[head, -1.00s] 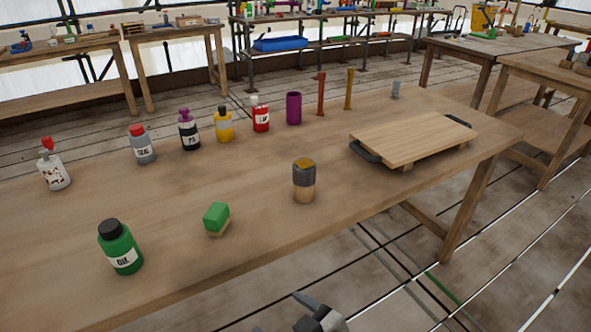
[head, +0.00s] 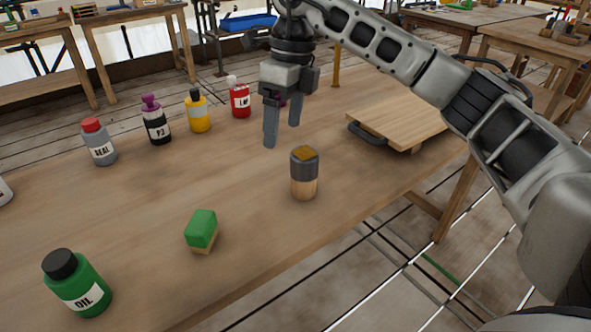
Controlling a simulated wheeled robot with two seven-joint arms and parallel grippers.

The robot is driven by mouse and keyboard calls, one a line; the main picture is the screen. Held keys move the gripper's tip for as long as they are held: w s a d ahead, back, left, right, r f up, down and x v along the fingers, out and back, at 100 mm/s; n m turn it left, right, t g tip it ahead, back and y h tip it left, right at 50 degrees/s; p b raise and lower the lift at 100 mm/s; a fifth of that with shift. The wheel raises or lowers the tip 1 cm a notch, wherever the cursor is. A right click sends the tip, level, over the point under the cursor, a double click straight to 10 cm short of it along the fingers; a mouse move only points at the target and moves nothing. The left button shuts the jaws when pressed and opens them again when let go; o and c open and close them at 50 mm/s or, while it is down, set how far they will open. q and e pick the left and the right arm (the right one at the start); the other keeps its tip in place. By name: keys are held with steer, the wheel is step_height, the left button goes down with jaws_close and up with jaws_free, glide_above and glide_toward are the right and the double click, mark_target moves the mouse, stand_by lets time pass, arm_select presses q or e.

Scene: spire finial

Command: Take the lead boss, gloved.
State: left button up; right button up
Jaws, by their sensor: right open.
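No thing here is clearly marked as the lead boss. A short cylinder (head: 304,172) stands upright on the wooden table, with a dark grey upper part, a yellowish patch on top and a pale wood lower part; I cannot tell whether it is the boss. A small grey piece seen earlier at the back of the table is now hidden behind my right arm. My right gripper (head: 282,135) is open, empty and pointing down, above and slightly left of the cylinder and apart from it. No glove is seen. My left gripper is out of view.
A green block (head: 201,230) and a green OIL bottle (head: 78,284) stand at the front left. Behind are the SEAL bottle (head: 99,142), black bottle (head: 155,120), yellow bottle (head: 198,111) and red bottle (head: 240,100). A wooden board (head: 400,118) with dark handles lies right.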

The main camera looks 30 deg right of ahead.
step_height(320, 180, up, 2)
steer(key=h, duration=0.2)
glide_above(304, 152)
steer(key=shift+m, duration=0.4)
step_height(304, 152, down, 9)
steer(key=shift+r+b, duration=0.1)
steer(key=shift+b, duration=0.9)
steer(key=shift+s+f, duration=0.15)
steer(key=shift+f, duration=3.05)
steer(key=c, duration=1.1)
